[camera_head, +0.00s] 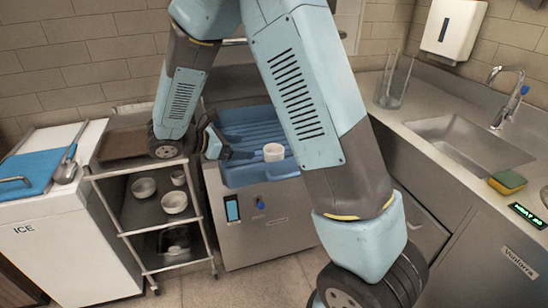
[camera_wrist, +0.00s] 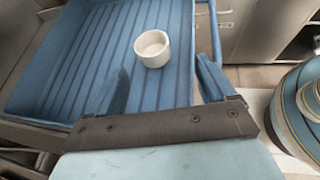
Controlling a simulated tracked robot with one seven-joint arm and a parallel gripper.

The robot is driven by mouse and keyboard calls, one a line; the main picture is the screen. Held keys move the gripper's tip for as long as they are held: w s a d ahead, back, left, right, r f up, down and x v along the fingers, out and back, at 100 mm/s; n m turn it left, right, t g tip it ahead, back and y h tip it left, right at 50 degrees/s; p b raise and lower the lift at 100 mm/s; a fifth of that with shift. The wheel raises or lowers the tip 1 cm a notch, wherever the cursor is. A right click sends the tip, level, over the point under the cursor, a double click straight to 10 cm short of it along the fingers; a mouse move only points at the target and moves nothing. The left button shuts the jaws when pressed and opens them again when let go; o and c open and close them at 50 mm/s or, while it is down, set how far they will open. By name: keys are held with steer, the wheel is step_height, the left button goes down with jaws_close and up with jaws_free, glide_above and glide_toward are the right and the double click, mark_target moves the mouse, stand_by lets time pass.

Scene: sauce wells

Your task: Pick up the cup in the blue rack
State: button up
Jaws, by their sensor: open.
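A small white cup (camera_head: 273,152) stands upright in the blue rack (camera_head: 258,174), near its front right in the head view. In the wrist view the cup (camera_wrist: 152,48) sits on the ribbed floor of the rack (camera_wrist: 95,50), just beyond my fingertips. My gripper (camera_wrist: 165,80) is open and empty, with its two blue fingers spread apart and the cup showing between and past them. In the head view my gripper (camera_head: 225,148) is at the left of the rack, left of the cup and apart from it. My arm hides part of the rack's right side.
A wire cart (camera_head: 150,232) with several white bowls stands left of the rack's machine. A white ice bin (camera_head: 60,240) is at the far left. A counter with a sink (camera_head: 470,145), a sponge (camera_head: 508,181) and a clear container (camera_head: 394,82) is at the right.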

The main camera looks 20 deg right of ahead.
steer(key=a+f+n, duration=0.1)
steer(key=f, duration=0.1)
glide_toward(281, 149)
steer(key=shift+t, duration=0.3)
steer(key=x, duration=0.5)
steer(key=shift+s+d+f, duration=0.1)
steer(key=shift+s+f, duration=0.1)
steer(key=shift+f, duration=0.25)
steer(key=c, duration=0.8)
steer(key=shift+c, duration=0.2)
steer(key=shift+r, duration=0.15)
